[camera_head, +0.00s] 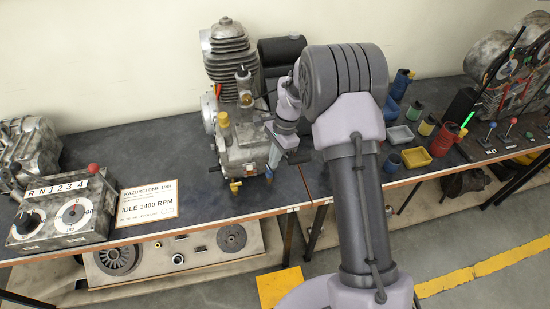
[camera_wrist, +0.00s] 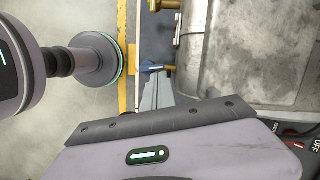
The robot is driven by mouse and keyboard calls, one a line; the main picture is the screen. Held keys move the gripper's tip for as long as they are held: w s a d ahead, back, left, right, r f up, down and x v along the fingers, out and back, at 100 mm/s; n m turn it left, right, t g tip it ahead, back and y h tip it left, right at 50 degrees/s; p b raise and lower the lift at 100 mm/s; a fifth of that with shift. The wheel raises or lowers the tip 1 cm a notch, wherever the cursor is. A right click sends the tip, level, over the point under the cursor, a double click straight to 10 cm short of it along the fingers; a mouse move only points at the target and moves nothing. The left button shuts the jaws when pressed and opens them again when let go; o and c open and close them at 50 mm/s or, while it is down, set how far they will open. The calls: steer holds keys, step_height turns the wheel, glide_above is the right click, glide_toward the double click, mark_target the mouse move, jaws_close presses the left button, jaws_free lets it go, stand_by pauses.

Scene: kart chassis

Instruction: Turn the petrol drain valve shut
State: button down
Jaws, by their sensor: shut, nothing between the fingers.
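The engine (camera_head: 243,150) stands on the dark bench, with small brass valves low on its front. One valve has a blue lever (camera_wrist: 150,68) on a brass body (camera_wrist: 168,68); its blue part also shows in the head view (camera_head: 268,175). A second brass valve (camera_wrist: 168,5) with a red part is at the top of the wrist view; its brass shows in the head view (camera_head: 234,186). I cannot tell which is the petrol drain. My gripper (camera_wrist: 157,80) is shut and empty, its tips right by the blue-lever valve; contact is unclear. It points down beside the engine (camera_head: 272,167).
The bench front edge (camera_wrist: 130,45) runs close by the valves. A gear control box (camera_head: 62,215) and an idle-speed sign (camera_head: 147,203) stand left. Small coloured bins and cups (camera_head: 416,157) stand right of my arm. The floor in front is mostly clear.

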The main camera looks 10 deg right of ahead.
steer(key=shift+w+a+n+p, duration=0.15)
steer(key=shift+a+n+p, duration=0.15)
steer(key=shift+n, duration=0.4)
stand_by(0.5)
steer(key=s+d+p+v, duration=0.1)
steer(key=p+v, duration=0.6)
steer(key=v, duration=0.3)
steer(key=b+x, duration=1)
steer(key=shift+w+a, duration=0.35)
steer(key=shift+w, duration=0.1)
